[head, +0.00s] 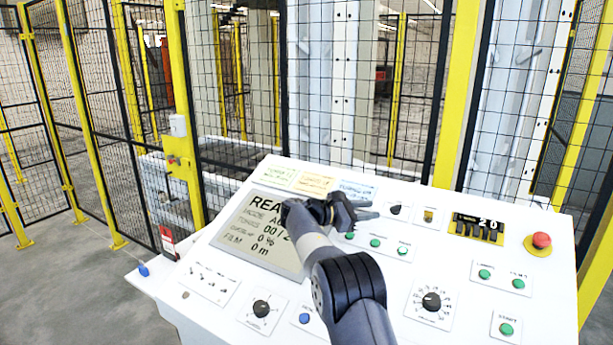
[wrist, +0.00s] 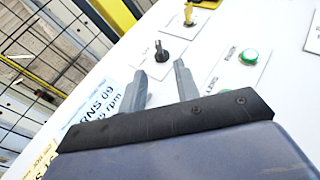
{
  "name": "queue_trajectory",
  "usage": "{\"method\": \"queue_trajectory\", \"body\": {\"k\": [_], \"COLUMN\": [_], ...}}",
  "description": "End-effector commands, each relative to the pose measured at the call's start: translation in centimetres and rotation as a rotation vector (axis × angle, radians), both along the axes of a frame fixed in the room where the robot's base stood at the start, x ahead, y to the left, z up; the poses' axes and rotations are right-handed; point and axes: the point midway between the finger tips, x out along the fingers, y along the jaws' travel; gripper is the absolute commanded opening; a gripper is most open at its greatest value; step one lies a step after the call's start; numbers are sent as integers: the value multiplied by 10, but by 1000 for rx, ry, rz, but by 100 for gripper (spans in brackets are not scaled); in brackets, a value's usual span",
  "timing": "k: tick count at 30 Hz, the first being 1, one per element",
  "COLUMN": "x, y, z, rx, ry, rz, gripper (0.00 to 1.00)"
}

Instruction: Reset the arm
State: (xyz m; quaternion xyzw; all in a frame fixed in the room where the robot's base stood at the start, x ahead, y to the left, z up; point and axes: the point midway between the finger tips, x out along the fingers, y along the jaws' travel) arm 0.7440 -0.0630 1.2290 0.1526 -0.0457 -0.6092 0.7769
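My gripper (head: 368,209) is above the upper middle of the white control panel (head: 390,285). My dark arm reaches up to it from the bottom of the head view and hides part of the panel. In the wrist view the two grey fingers of my gripper (wrist: 162,92) stand apart with nothing between them. Beyond the fingertips are a black knob (wrist: 162,52), a yellow key-like switch (wrist: 189,15) and a green button (wrist: 249,56).
A display (head: 255,235) is left of my gripper. A yellow-framed mesh fence (head: 240,110) stands behind the panel. Open floor (head: 60,280) lies at the left.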

Motion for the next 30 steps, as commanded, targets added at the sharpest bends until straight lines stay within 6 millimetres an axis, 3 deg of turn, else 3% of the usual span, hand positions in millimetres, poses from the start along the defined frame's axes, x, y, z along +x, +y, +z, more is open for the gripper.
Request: {"method": "queue_trajectory", "body": {"k": [6, 14, 30], "x": [11, 21, 21], "y": [-44, -80, -78], "z": [-1, -6, -8], "rx": [-1, -3, -9], "ry": [1, 0, 3], "rz": [-3, -2, 20], "gripper": [31, 31, 31]}}
